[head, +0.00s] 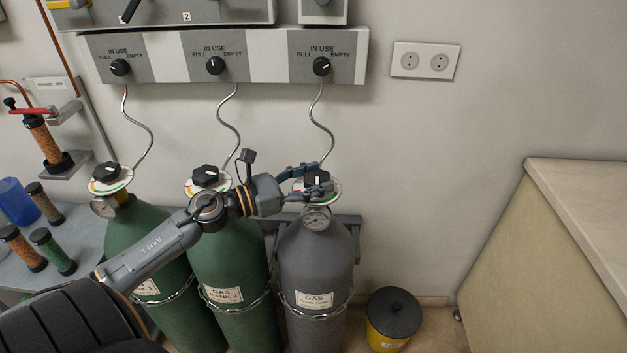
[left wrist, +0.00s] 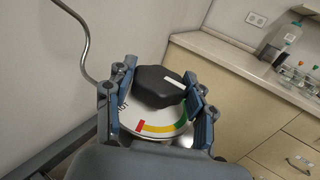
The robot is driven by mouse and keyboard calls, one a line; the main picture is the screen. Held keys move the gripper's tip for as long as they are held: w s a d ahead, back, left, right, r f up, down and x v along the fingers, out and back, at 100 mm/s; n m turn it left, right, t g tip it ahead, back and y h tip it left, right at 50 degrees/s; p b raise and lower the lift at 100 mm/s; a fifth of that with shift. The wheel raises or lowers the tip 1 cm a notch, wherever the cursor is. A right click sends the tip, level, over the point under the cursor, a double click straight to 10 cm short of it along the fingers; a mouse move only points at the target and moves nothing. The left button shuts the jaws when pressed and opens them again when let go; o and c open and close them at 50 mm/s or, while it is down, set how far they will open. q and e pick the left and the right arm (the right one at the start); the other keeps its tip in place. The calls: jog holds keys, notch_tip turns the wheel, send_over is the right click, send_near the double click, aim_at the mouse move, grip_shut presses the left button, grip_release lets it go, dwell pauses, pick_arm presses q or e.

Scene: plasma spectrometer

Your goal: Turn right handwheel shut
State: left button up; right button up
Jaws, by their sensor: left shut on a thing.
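The right handwheel (head: 316,180) is a black knob with a white pointer line, on top of the grey gas tank (head: 315,262). Under it is a white dial plate with red, yellow and green arcs (left wrist: 160,127). My left gripper (head: 307,180) reaches over from the left and is shut on this handwheel. The fingers hide part of the dial lettering. My right gripper is not in view.
Two green tanks (head: 228,262) with similar black knobs stand to the left, under my arm. A wall panel with three selector knobs (head: 321,66) hangs above, with thin hoses running down. A yellow bin with a black lid (head: 393,314) and a counter (head: 590,200) are right.

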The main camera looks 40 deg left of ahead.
pick_arm(q)
jog(key=o, duration=1.2)
jog(key=shift+w, duration=0.1)
jog(key=v, duration=1.2)
jog(key=shift+r, duration=0.1)
